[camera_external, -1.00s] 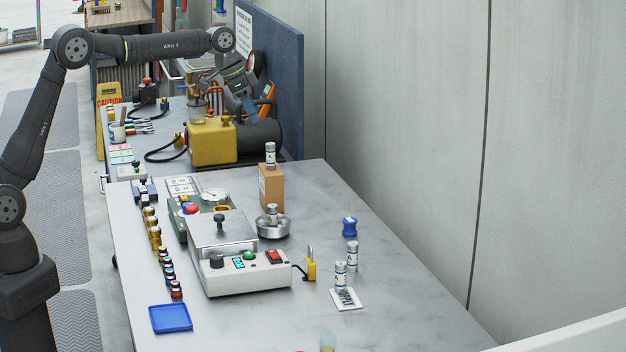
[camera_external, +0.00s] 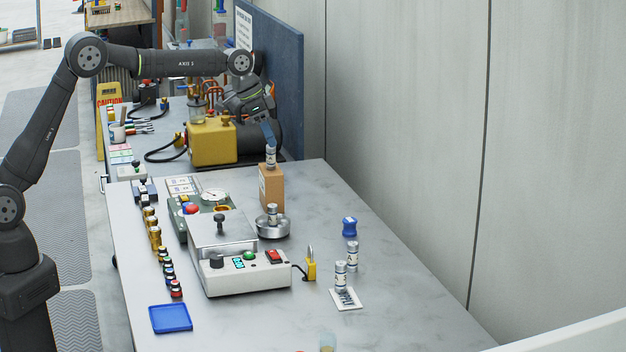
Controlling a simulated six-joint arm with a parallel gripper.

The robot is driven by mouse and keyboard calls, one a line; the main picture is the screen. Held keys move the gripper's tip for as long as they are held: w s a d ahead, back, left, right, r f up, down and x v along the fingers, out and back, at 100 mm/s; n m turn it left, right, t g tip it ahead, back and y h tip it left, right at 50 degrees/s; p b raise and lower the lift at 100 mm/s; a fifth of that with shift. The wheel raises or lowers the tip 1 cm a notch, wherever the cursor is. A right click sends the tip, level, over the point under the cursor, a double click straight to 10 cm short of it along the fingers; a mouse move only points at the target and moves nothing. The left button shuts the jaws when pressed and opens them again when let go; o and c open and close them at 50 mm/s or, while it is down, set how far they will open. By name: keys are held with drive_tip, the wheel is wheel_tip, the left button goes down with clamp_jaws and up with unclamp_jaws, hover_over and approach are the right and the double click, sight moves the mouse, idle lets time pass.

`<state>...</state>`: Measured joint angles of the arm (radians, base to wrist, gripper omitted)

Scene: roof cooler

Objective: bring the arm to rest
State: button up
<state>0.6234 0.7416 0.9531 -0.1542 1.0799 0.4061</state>
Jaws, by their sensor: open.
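My gripper (camera_external: 268,133) is in the external view, at the far part of the bench, pointing down. Its blue fingertips are open, just above or around the top of a small white labelled cylinder (camera_external: 270,157). I cannot tell whether they touch it. The cylinder stands upright on a brown cardboard box (camera_external: 272,190). My arm reaches across from the left, above the yellow pump.
A yellow pump (camera_external: 212,143) and a blue panel (camera_external: 277,75) are close to my gripper. A metal dish (camera_external: 273,227) holding another cylinder, a white scale-like device (camera_external: 245,272) and a blue tray (camera_external: 170,318) stand nearer.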

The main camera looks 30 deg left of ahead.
drive_tip(key=s+d+r, duration=0.4)
drive_tip(key=s+r, duration=0.1)
drive_tip(key=s, duration=0.3)
drive_tip(key=s+d+f+m+g, duration=0.1)
drive_tip(key=s+d+f+m, duration=0.1)
drive_tip(key=s+d+f, duration=0.55)
drive_tip(key=s+d+f+m+g, duration=0.1)
drive_tip(key=s+d+f+m, duration=0.25)
drive_tip(key=s+d, duration=0.7)
drive_tip(key=shift+n+h, duration=0.3)
drive_tip(key=shift+n, duration=0.05)
drive_tip(key=w+f, duration=0.2)
drive_tip(key=w, duration=0.2)
drive_tip(key=w+f, duration=0.3)
drive_tip(key=w, duration=0.2)
drive_tip(key=w+f, duration=0.2)
drive_tip(key=w, duration=0.2)
drive_tip(key=shift+w+d+f, duration=0.2)
drive_tip(key=shift+w+d, duration=0.05)
drive_tip(key=shift+d, duration=0.05)
